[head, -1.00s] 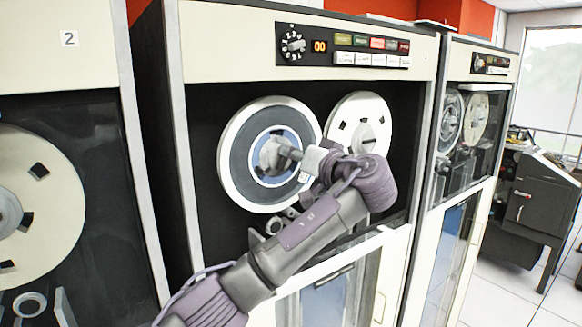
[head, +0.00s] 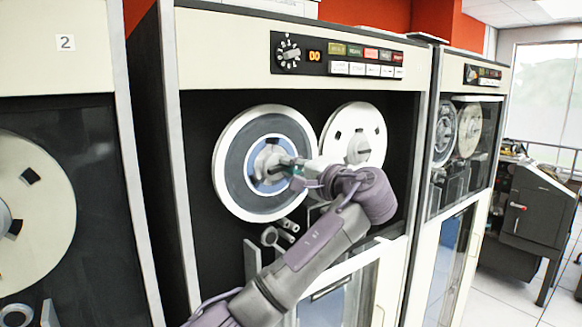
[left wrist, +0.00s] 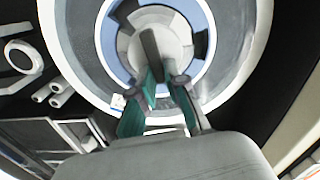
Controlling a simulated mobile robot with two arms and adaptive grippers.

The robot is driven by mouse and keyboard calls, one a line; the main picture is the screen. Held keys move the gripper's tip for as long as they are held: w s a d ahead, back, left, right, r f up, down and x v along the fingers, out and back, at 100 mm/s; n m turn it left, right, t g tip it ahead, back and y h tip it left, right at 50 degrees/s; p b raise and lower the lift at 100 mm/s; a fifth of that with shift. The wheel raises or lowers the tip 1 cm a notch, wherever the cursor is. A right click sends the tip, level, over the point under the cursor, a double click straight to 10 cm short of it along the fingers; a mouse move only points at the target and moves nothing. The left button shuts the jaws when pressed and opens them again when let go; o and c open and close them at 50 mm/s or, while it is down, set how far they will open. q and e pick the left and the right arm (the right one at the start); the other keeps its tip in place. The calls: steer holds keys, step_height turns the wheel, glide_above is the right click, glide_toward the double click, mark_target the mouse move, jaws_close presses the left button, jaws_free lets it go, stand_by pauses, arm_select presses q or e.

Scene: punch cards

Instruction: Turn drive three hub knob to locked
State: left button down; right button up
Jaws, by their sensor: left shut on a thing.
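The hub knob (head: 268,165) is a grey bar at the centre of the left tape reel (head: 230,165) on the middle cabinet. In the left wrist view the knob (left wrist: 149,45) stands upright in the picture on its pale round hub, inside a blue ring. My left gripper (head: 288,172) is at the hub from the right. Its green-padded fingers (left wrist: 163,90) are shut on the knob's near end. The gripper and wrist hide part of the hub in the head view. My right gripper is not in view.
A second white reel (head: 352,130) sits right of the hub, behind my arm. Rollers (head: 278,232) lie below the reel. A control panel (head: 338,55) with a dial and buttons is above. Another drive marked 2 (head: 65,42) stands left, and one stands right.

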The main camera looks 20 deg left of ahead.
arm_select(q)
steer(key=shift+f+m, duration=0.15)
steer(key=shift+m, duration=0.95)
steer(key=c, duration=1.2)
jaws_free()
steer(key=shift+w+d, duration=0.1)
steer(key=v, duration=1.2)
